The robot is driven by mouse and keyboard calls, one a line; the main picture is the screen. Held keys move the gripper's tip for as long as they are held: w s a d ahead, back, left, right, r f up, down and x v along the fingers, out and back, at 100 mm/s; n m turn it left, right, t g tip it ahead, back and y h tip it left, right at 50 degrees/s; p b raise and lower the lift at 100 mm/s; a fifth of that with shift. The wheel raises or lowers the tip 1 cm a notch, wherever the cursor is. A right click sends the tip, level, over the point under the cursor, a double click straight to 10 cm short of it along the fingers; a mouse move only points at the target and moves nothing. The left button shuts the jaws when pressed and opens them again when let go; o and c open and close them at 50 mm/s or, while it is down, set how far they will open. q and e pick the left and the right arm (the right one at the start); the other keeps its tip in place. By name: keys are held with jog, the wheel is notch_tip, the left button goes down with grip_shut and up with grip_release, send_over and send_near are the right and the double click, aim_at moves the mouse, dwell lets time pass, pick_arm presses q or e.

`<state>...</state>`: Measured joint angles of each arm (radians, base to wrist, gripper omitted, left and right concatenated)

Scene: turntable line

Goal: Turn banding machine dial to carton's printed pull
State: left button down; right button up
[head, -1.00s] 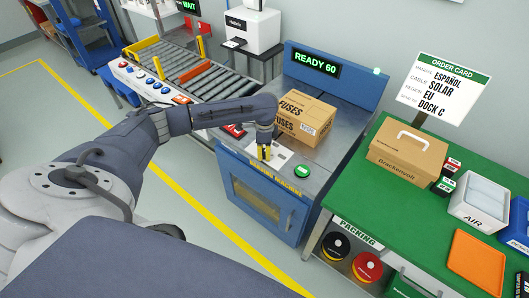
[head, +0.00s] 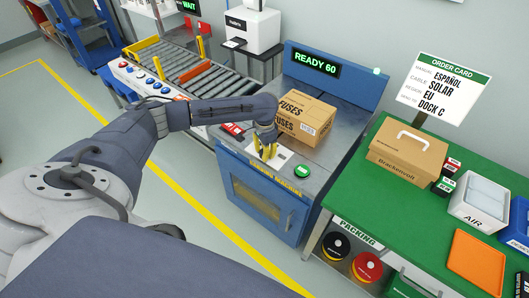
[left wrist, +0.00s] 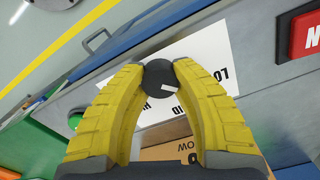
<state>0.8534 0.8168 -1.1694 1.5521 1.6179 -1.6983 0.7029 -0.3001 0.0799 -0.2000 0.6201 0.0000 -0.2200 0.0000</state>
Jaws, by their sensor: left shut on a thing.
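The banding machine (head: 335,172) is blue with a grey top, and its display (head: 317,61) reads READY 60. A brown carton (head: 312,118) printed FUSES sits on the top; its pull figure is too small to read. My left gripper (head: 267,155) points down at the white dial panel in front of the carton. In the left wrist view its yellow fingers are shut on the dark round dial (left wrist: 159,75), which has a white pointer mark. The panel lettering (left wrist: 222,73) is partly covered. My right gripper is not in view.
A green button (head: 302,171) lies right of the panel, and a red button (left wrist: 306,37) shows in the left wrist view. A roller conveyor (head: 195,75) stands behind left. The green packing table (head: 400,215) at right holds a Brackenvolt box (head: 405,158).

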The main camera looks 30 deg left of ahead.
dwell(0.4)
pick_arm(q)
jog(key=c, duration=0.9)
grip_release()
jog(key=shift+r, duration=0.1)
notch_tip(320, 180, up, 12)
